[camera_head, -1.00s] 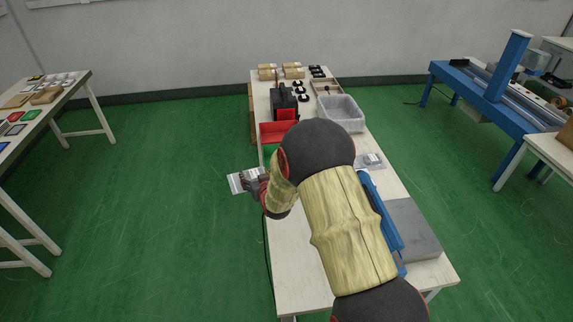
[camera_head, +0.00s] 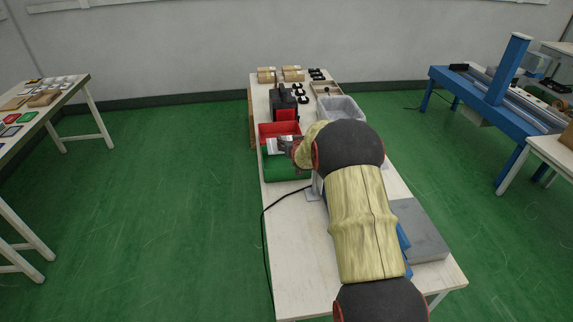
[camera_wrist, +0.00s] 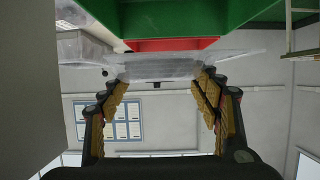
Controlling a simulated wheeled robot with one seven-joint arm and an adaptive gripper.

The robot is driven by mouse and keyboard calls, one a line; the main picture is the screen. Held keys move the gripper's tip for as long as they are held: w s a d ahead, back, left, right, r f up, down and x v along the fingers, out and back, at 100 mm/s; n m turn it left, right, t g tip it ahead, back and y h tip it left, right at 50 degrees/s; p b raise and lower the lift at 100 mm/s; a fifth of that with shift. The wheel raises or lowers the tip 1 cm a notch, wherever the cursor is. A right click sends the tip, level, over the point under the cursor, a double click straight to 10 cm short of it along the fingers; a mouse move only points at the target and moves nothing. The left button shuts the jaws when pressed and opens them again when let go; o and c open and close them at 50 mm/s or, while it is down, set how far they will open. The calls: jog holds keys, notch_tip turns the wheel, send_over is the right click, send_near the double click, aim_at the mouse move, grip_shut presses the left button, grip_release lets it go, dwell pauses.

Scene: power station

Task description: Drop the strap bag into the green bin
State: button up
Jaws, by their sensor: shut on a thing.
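The strap bag (camera_head: 279,146), a clear bag with a white part, is in my gripper. In the wrist view the bag (camera_wrist: 160,67) spans the gap between the fingertips. My gripper (camera_head: 290,144) is shut on it, and its two fingers (camera_wrist: 158,84) hold the bag's edge. The green bin (camera_head: 287,168) stands on the long white table, and the bag appears over its far part in the head view. The bin's green wall (camera_wrist: 190,17) shows at the top of the wrist view. My arm hides part of the bin's right side.
A red bin (camera_head: 270,131) stands just behind the green one. Behind it are a black device (camera_head: 283,102) and a clear tub (camera_head: 341,107). A grey plate (camera_head: 418,230) lies at the table's (camera_head: 290,250) front right. The table's left front is mostly clear, with a black cable.

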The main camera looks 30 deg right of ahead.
notch_tip(320, 180, down, 5)
jog(key=shift+f+b, duration=0.1)
jog(key=shift+b, duration=0.9)
jog(key=o, duration=1.3)
jog(key=v, duration=1.2)
jog(key=shift+d, duration=0.1)
